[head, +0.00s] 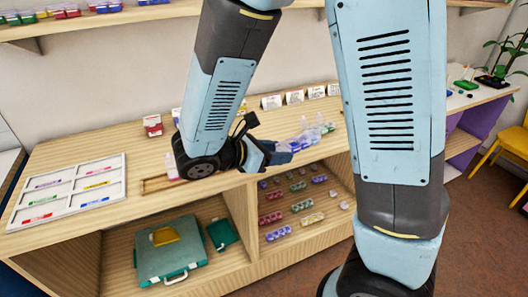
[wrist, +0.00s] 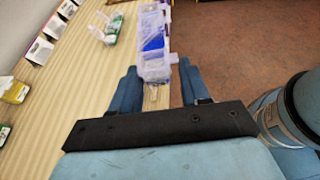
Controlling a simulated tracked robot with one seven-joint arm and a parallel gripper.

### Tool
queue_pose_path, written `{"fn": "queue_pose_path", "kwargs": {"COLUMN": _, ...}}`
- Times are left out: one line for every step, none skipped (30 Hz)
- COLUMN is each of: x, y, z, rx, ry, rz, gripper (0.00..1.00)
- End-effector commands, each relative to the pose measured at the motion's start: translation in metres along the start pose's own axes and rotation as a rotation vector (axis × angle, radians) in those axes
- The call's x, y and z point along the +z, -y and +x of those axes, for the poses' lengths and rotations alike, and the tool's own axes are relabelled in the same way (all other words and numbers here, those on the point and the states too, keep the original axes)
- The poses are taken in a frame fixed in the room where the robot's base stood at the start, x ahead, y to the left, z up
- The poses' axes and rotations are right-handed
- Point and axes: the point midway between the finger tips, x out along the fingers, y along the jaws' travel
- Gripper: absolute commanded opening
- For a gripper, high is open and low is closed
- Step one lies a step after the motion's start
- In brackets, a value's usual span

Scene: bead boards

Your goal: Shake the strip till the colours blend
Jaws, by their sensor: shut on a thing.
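My gripper (wrist: 158,78) is shut on a clear plastic strip (wrist: 153,42) with compartments, held by its near end between the two blue fingers. A blue filling shows in the strip's middle part; the other compartments look pale or clear, and their contents are too blurred to tell. The strip points away from the gripper, over the edge of the wooden counter, with the brown floor to its right. In the head view my gripper (head: 276,154) is at the counter's front edge, and the strip (head: 306,139) shows as a pale bluish shape, hard to separate from items behind it.
A clear container with green (wrist: 108,28) lies on the counter left of the strip. A white sorting tray (head: 118,172) with coloured strips lies at the counter's left. Cards (head: 295,97) stand along the back. Shelves below hold a teal case (head: 170,250) and bead rows.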

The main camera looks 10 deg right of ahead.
Motion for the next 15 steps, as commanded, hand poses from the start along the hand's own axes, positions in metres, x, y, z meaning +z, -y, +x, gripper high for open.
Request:
{"fn": "queue_pose_path", "kwargs": {"x": 0.004, "y": 0.009, "z": -0.002, "rx": 0.002, "ry": 0.000, "rz": 0.001, "gripper": 0.17}}
{"fn": "queue_pose_path", "kwargs": {"x": 0.006, "y": 0.013, "z": -0.003, "rx": 0.002, "ry": 0.000, "rz": 0.002, "gripper": 0.17}}
{"fn": "queue_pose_path", "kwargs": {"x": 0.008, "y": 0.019, "z": -0.004, "rx": 0.001, "ry": -0.001, "rz": 0.001, "gripper": 0.17}}
{"fn": "queue_pose_path", "kwargs": {"x": 0.009, "y": 0.023, "z": -0.005, "rx": 0.001, "ry": -0.001, "rz": 0.001, "gripper": 0.17}}
{"fn": "queue_pose_path", "kwargs": {"x": 0.011, "y": 0.026, "z": -0.006, "rx": 0.002, "ry": -0.001, "rz": 0.001, "gripper": 0.17}}
{"fn": "queue_pose_path", "kwargs": {"x": 0.012, "y": 0.030, "z": -0.007, "rx": 0.002, "ry": 0.000, "rz": 0.002, "gripper": 0.17}}
{"fn": "queue_pose_path", "kwargs": {"x": 0.013, "y": 0.033, "z": -0.007, "rx": 0.001, "ry": 0.000, "rz": 0.001, "gripper": 0.17}}
{"fn": "queue_pose_path", "kwargs": {"x": 0.014, "y": 0.036, "z": -0.008, "rx": 0.001, "ry": 0.000, "rz": 0.001, "gripper": 0.17}}
{"fn": "queue_pose_path", "kwargs": {"x": 0.015, "y": 0.039, "z": -0.009, "rx": 0.000, "ry": 0.000, "rz": 0.001, "gripper": 0.17}}
{"fn": "queue_pose_path", "kwargs": {"x": 0.016, "y": 0.041, "z": -0.009, "rx": 0.000, "ry": 0.000, "rz": 0.001, "gripper": 0.17}}
{"fn": "queue_pose_path", "kwargs": {"x": 0.017, "y": 0.042, "z": -0.010, "rx": 0.000, "ry": 0.000, "rz": 0.001, "gripper": 0.17}}
{"fn": "queue_pose_path", "kwargs": {"x": 0.018, "y": 0.044, "z": -0.011, "rx": 0.001, "ry": 0.000, "rz": 0.001, "gripper": 0.17}}
{"fn": "queue_pose_path", "kwargs": {"x": 0.020, "y": 0.045, "z": -0.011, "rx": 0.001, "ry": 0.000, "rz": 0.002, "gripper": 0.17}}
{"fn": "queue_pose_path", "kwargs": {"x": 0.022, "y": 0.045, "z": -0.012, "rx": 0.001, "ry": -0.001, "rz": 0.003, "gripper": 0.17}}
{"fn": "queue_pose_path", "kwargs": {"x": 0.026, "y": 0.046, "z": -0.014, "rx": 0.002, "ry": -0.001, "rz": 0.004, "gripper": 0.17}}
